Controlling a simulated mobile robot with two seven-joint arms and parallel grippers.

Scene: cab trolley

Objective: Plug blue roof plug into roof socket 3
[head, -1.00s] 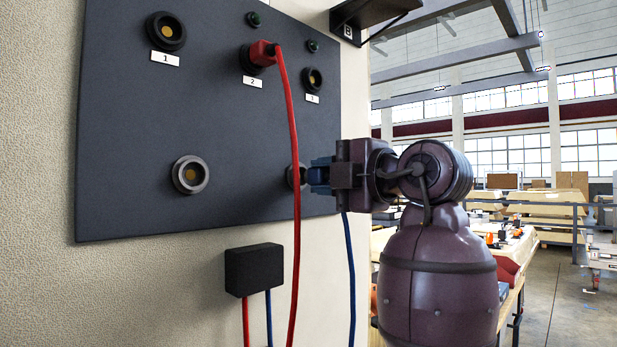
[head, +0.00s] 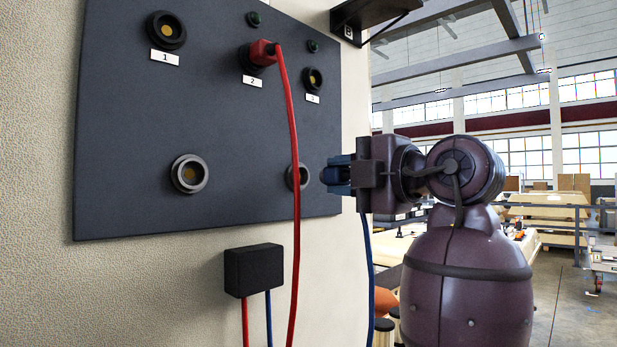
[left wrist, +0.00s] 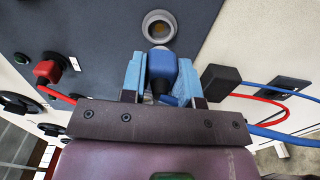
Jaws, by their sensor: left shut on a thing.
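The blue plug (head: 329,175) is held by my left gripper (head: 341,175), off the panel and to the right of the lower right grey-rimmed socket (head: 302,176). In the left wrist view the blue plug (left wrist: 161,63) sits between the two light-blue fingers of my left gripper (left wrist: 160,78), apart from a grey-rimmed socket (left wrist: 160,27). Roof socket 3 (head: 313,79) is the empty dark-rimmed socket at the panel's upper right, above a small label. My gripper is below and right of it. My right gripper is not in view.
A red plug (head: 263,53) sits in socket 2, its red cable (head: 293,190) hanging across the panel (head: 130,130). Socket 1 (head: 166,30) and the lower left socket (head: 189,174) are empty. A black box (head: 253,271) is below; a dark bracket (head: 370,14) juts out upper right.

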